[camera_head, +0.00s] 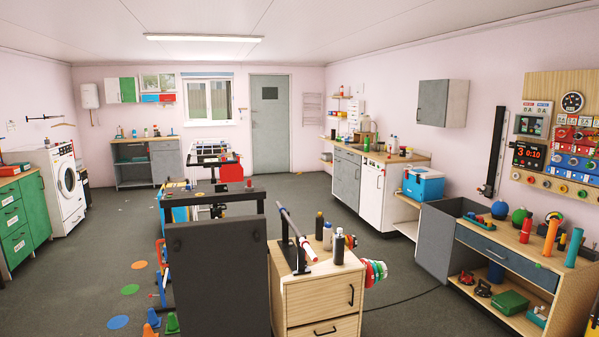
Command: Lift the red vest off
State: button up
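A small red item (231,172) is at the right end of a dark metal frame in the middle of the room. It may be the red vest, but it is too small to tell. No other thing in view is clearly a vest. My gripper is not in view.
A dark upright panel (215,275) and a wooden drawer cabinet (315,293) with bottles on top block the near middle. A workbench (510,257) stands at right, a washing machine (64,185) at left. Grey floor (75,270) at left is mostly open, with coloured discs and small cones.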

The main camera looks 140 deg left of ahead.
aim_at(228, 173)
jog(key=j+u, duration=0.1)
jog(key=u, duration=5.05)
jog(key=i+l+z, duration=0.55)
jog(key=i, duration=0.2)
jog(key=i+l+z, duration=0.15)
jog(key=i+z, duration=0.15)
jog(key=i, duration=0.15)
jog(key=i+l+z, duration=0.1)
jog(key=i+z, duration=0.35)
jog(key=i, duration=0.55)
jog(key=i+z, duration=0.2)
jog(key=i, duration=0.45)
jog(key=i+j+z, duration=0.15)
jog(key=i, duration=0.55)
jog(key=i+z, duration=0.4)
jog(key=i, duration=0.85)
jog(key=i+u, duration=0.55)
jog(key=u, duration=0.2)
jog(key=i+u, duration=0.35)
jog(key=k, duration=0.05)
